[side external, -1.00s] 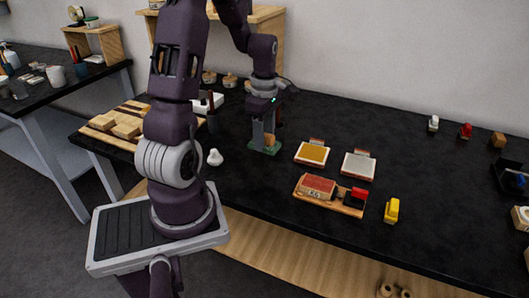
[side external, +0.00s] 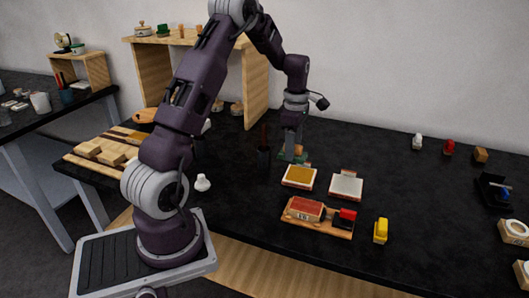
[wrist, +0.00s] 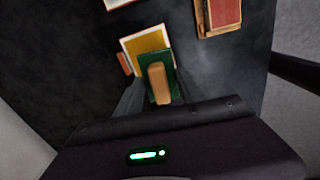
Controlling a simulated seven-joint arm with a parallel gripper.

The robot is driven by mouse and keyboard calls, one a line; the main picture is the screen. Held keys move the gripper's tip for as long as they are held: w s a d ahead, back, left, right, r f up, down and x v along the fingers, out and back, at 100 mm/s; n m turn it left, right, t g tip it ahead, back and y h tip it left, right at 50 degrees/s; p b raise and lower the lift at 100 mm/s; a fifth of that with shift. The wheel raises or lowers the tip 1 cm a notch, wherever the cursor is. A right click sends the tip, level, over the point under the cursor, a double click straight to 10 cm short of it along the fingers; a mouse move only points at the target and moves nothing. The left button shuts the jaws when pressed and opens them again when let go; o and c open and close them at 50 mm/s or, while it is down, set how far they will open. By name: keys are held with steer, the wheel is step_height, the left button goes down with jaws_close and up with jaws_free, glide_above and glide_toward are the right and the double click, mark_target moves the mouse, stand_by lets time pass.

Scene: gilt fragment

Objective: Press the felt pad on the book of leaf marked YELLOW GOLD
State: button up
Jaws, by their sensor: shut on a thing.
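My gripper (side external: 293,153) is shut on the wooden handle of the felt pad (wrist: 158,77), which has a green base. The pad also shows in the side view (side external: 301,158), partly hidden by the fingers. The book with a gold-yellow leaf (side external: 299,175) lies flat on the black table, just in front of the pad. In the wrist view the pad overlaps the near part of this gold book (wrist: 146,44). I cannot tell whether they touch. A second book with a silver-grey leaf (side external: 346,186) lies to its right. Lettering on the books is unreadable.
A wooden tray (side external: 318,225) with a red block and a red-and-black piece lies in front of the books. A yellow object (side external: 381,231) stands right of it. The table behind the silver book is clear.

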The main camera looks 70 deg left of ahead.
mark_target(300, 175)
steer(key=w, duration=0.3)
steer(key=shift+d+f, duration=0.25)
steer(key=shift+f, duration=2.95)
steer(key=shift+f, duration=0.55)
steer(key=shift+r, duration=3.55)
